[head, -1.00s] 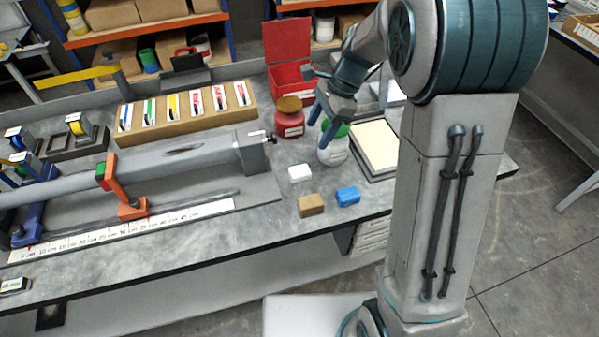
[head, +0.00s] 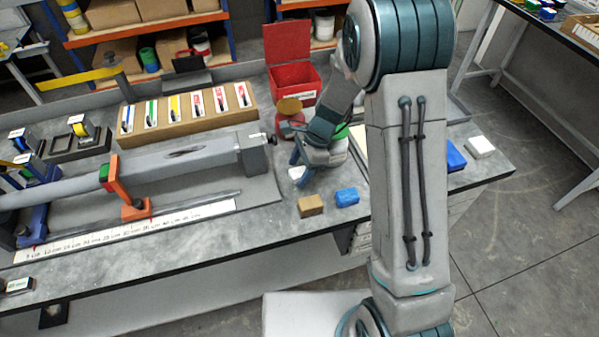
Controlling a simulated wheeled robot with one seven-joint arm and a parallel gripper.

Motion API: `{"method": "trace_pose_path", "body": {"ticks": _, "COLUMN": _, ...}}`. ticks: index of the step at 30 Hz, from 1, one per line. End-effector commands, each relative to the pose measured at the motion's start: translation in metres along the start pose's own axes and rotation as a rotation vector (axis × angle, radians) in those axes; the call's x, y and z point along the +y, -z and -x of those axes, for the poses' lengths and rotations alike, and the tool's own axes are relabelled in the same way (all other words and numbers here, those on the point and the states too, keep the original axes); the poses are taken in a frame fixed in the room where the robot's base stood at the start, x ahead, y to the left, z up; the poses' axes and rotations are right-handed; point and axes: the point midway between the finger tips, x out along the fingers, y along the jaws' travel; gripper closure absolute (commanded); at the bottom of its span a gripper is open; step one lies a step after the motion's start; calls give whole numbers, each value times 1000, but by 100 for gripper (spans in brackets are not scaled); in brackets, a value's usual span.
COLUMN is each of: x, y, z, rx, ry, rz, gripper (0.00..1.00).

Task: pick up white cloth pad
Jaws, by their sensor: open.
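My gripper (head: 298,170) is open and low at this pad, coming in from the upper right. Its blue fingers show around the pad and cover part of it. I cannot tell whether they touch it. A second white block (head: 480,147) lies at the bench's right end, beside a dark blue block (head: 455,157).
A brown block (head: 311,206) and a blue block (head: 347,197) lie just in front of the pad. A clamped frame tube (head: 200,158) lies left. Bare bench (head: 265,222) shows in front.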

Motion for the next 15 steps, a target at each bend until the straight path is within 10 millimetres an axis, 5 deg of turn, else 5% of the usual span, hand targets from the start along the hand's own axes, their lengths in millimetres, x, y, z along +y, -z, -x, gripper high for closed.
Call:
{"method": "trace_pose_path", "body": {"ticks": 9, "x": 0, "y": 0, "z": -6, "rx": 0, "ry": 1, "rz": 0, "gripper": 41}}
{"method": "trace_pose_path", "body": {"ticks": 14, "x": 0, "y": 0, "z": -5, "rx": 0, "ry": 1, "rz": 0, "gripper": 85}}
{"method": "trace_pose_path", "body": {"ticks": 15, "x": 0, "y": 0, "z": -5, "rx": 0, "ry": 1, "rz": 0, "gripper": 86}}
